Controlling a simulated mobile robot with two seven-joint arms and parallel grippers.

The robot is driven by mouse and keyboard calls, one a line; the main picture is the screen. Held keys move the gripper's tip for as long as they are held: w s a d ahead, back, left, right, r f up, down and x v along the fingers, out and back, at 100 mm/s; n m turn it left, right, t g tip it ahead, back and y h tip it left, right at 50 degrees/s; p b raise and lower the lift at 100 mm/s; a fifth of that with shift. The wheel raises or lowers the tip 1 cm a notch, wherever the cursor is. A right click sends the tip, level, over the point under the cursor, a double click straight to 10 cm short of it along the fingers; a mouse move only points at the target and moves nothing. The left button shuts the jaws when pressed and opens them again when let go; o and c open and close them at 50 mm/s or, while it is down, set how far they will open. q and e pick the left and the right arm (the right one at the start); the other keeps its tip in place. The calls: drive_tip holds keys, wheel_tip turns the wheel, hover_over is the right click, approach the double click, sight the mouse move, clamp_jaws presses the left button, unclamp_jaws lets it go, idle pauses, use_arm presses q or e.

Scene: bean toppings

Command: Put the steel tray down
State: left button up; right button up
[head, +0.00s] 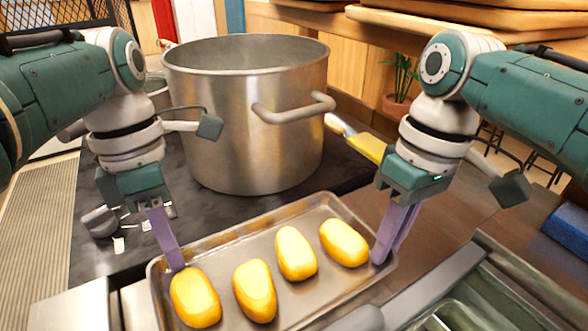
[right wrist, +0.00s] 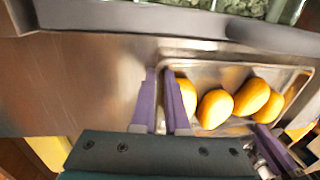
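The steel tray (head: 322,291) is in the lower middle of the head view, with several yellow potato-like pieces (head: 255,289) lying in it. My left gripper (head: 177,262) is at the tray's left end, its purple fingers shut on the rim. My right gripper (head: 381,255) is shut on the rim at the right end. In the right wrist view the right fingers (right wrist: 161,76) straddle the tray's edge (right wrist: 228,52), and the left gripper's purple fingers (right wrist: 276,146) show at the opposite end. I cannot tell whether the tray's underside touches the surface below.
A large steel pot (head: 247,130) stands on the dark stove top (head: 345,176) just behind the tray. A yellow-handled utensil (head: 356,140) lies right of the pot. A recessed container rail (head: 545,280) is at front right. Brown counter (head: 450,226) is bare beyond the right gripper.

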use_arm(q)
drive_tip(key=shift+o, duration=1.4)
drive_tip(key=shift+a, duration=0.1)
use_arm(e)
drive_tip(key=shift+o, duration=1.4)
drive_tip(key=shift+d+r, duration=0.1)
use_arm(q)
drive_tip(key=shift+a+r, duration=0.1)
drive_tip(key=shift+r, duration=0.05)
use_arm(e)
drive_tip(key=shift+d+r, duration=0.1)
